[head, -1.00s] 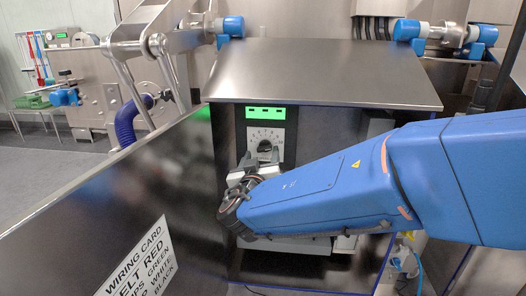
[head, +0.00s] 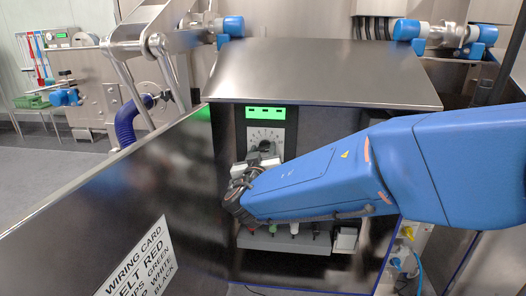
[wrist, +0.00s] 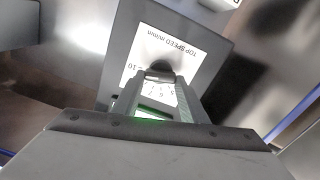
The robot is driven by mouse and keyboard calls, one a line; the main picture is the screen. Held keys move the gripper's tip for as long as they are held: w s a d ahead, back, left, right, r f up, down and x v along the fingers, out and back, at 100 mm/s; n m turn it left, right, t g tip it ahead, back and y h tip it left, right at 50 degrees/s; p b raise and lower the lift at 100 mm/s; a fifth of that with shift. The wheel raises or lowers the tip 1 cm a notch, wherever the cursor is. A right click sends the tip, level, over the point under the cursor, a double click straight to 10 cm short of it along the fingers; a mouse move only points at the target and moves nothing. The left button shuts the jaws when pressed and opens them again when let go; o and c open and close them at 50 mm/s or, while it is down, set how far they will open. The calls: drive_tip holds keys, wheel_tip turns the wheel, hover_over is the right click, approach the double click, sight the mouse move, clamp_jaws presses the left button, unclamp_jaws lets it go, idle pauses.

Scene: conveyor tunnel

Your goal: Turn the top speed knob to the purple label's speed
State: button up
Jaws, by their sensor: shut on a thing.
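The top speed knob (head: 265,142) is dark and sits on a pale dial plate below a green-lit display (head: 265,113), under the metal hood. In the wrist view the dark knob (wrist: 162,68) lies at the fingertips, on a white plate (wrist: 192,50) reading "TOP SPEED m/min" upside down. My gripper (head: 265,158) reaches the dial from below right in the head view. In the wrist view my gripper (wrist: 160,80) is shut on the knob. The fingers hide part of the dial, and the knob's exact pointing is hard to read. I see no purple label.
A sloped metal hood (head: 325,72) overhangs the panel. A dark side wall (head: 110,205) with a wiring card (head: 140,262) stands to the left. Several coloured fittings (head: 293,229) sit on a ledge below my arm. A white box (head: 346,239) is at its right.

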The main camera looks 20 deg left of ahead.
drive_tip(key=shift+n, duration=0.3)
drive_tip(key=n, duration=0.5)
drive_tip(key=shift+a+f, duration=0.1)
drive_tip(key=shift+a, duration=0.1)
drive_tip(key=n, duration=0.6)
drive_tip(key=shift+s+f+n, duration=0.1)
drive_tip(key=shift+f+n, duration=0.05)
drive_tip(key=shift+n, duration=0.25)
drive_tip(key=n, duration=0.6)
drive_tip(key=shift+f, duration=0.25)
drive_tip(key=n, duration=0.6)
drive_tip(key=shift+f, duration=0.15)
drive_tip(key=shift+n, duration=0.3)
drive_tip(key=o, duration=1)
drive_tip(key=shift+o, duration=0.2)
